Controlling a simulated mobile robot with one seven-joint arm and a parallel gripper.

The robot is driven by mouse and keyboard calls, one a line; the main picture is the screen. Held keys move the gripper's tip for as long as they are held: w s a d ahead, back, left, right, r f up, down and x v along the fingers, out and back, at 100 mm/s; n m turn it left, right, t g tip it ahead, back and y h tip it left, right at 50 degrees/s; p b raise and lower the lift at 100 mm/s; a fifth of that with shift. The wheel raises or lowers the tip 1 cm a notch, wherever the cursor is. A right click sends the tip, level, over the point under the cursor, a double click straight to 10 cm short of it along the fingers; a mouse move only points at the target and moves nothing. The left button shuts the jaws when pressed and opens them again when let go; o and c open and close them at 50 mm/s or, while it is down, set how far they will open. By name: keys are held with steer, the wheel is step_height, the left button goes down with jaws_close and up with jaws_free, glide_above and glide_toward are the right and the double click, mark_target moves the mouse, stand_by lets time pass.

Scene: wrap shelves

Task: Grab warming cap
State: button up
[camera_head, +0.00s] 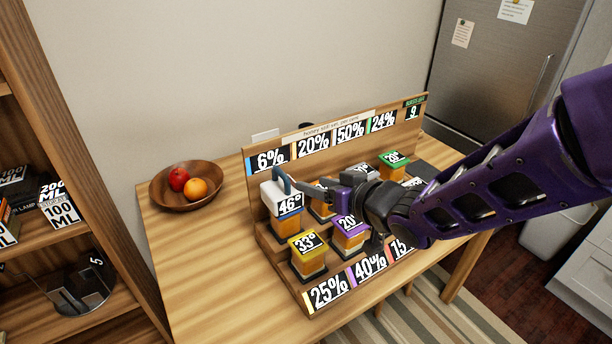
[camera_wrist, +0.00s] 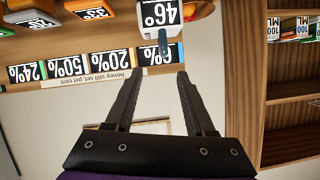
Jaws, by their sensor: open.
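The warming cap looks to be the white cap (camera_head: 270,194) labelled 46°, with a blue curved handle on top. It sits on an amber jar (camera_head: 285,227) at the left end of the rack's back row. In the wrist view the cap (camera_wrist: 187,8) appears upside down at the top, its blue handle (camera_wrist: 163,42) pointing down toward my gripper (camera_wrist: 157,73). My gripper is open and empty, its two fingers apart and roughly lined up with the handle, not visibly touching it. In the head view my gripper (camera_head: 302,188) is just right of the cap.
A stepped wooden rack (camera_head: 262,236) holds several jars with coloured caps, including yellow 33° (camera_head: 307,243) and purple 20° (camera_head: 349,225), close below my arm. A fruit bowl (camera_head: 163,199) stands to the left. The table's left front is clear. Shelves (camera_head: 85,235) stand far left.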

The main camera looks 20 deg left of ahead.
mark_target(285, 174)
steer(key=b+x, duration=0.1)
steer(key=x, duration=0.3)
steer(key=b+x, duration=0.2)
steer(key=x, duration=0.2)
steer(key=b+x, duration=0.1)
steer(key=x, duration=0.3)
steer(key=shift+s+a+r, duration=0.1)
steer(key=shift+s+a, duration=0.1)
steer(key=shift+a, duration=0.2)
steer(key=shift+w+a, duration=0.3)
steer(key=shift+a, duration=0.05)
jaws_close()
stand_by(0.5)
